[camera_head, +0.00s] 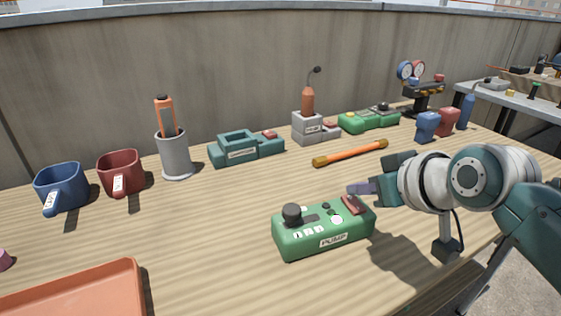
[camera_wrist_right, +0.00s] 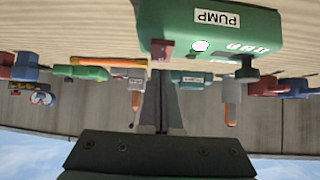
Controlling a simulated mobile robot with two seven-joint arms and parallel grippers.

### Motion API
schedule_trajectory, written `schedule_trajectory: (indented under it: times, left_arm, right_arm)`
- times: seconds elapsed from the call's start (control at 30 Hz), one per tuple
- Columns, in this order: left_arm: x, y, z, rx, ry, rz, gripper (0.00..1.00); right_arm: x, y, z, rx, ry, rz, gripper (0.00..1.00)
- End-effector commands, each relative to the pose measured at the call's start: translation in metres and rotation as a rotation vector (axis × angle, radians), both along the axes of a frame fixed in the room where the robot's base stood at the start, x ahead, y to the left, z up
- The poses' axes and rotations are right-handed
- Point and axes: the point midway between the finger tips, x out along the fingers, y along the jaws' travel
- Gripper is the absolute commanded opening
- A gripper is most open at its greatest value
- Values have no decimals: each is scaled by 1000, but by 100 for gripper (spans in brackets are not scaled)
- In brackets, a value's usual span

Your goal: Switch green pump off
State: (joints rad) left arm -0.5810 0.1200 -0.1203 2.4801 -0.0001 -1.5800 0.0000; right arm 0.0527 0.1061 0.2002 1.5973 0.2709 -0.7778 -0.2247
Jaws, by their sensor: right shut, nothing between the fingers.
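The green pump box (camera_head: 300,245) stands on the wooden table, with a white PUMP label on its front. On its top are a black knob (camera_head: 292,212) at the left, small round buttons, and a red-brown rocker switch (camera_head: 353,205) at the right end. My right gripper (camera_head: 360,188) is shut and empty, its tips just behind and above the rocker; I cannot tell whether they touch. In the right wrist view the scene is upside down, with the pump (camera_wrist_right: 225,45) at the top and the shut fingers (camera_wrist_right: 156,85) close to the rocker (camera_wrist_right: 162,50). My left gripper is out of view.
An orange tray (camera_head: 75,295) lies front left. An orange-and-yellow bar (camera_head: 350,152) lies between.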

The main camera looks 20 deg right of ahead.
Motion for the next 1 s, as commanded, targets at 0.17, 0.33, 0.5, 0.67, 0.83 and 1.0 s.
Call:
schedule_trajectory:
  times: [0.17, 0.33, 0.5, 0.67, 0.83, 1.0]
  left_arm:
    - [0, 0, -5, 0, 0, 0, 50]
    - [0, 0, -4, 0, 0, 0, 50]
    - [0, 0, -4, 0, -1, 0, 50]
    - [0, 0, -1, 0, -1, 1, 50]
    - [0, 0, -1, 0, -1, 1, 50]
    - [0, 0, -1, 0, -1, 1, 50]
  right_arm:
    - [1, 0, -10, -1, -1, -1, 0]
    - [1, 0, -10, -1, -2, -1, 0]
    - [1, 0, -10, -1, -2, -1, 0]
    - [4, -1, -15, -1, 2, -1, 0]
    - [4, 0, -15, 0, 2, 0, 0]
    - [7, 0, -14, 0, 1, 0, 0]
